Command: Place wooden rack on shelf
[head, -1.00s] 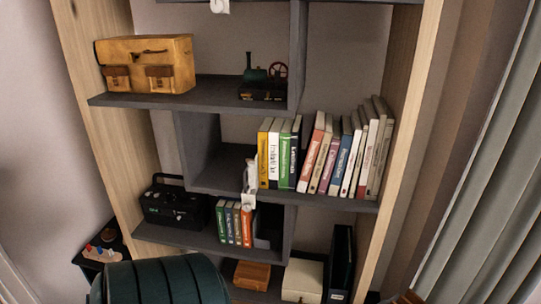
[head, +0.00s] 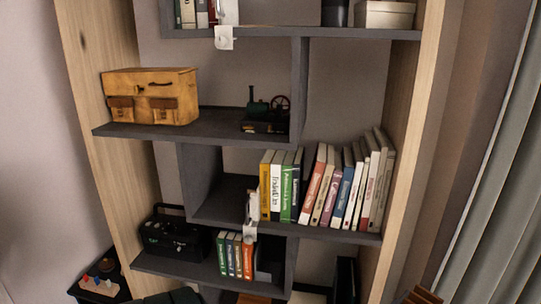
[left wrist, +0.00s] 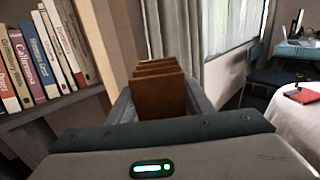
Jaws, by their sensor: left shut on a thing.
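The wooden rack (left wrist: 160,92) is brown with several upright slats, one behind another. In the left wrist view it sits between the grey fingers of my left gripper (left wrist: 160,100), which is shut on it. A slatted brown edge, likely the same rack (head: 422,296), shows at the bottom right of the head view, outside the shelf's right side. The tall shelf (head: 210,124) has dark grey boards between pale wood sides. My right gripper is in no view.
Leaning books (head: 325,185) fill the middle right board. A yellow-brown case (head: 152,95) and a small engine model (head: 266,115) stand on the board above. Bare board lies between them. A curtain (head: 490,180) hangs at right; a bed (left wrist: 300,115) shows in the left wrist view.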

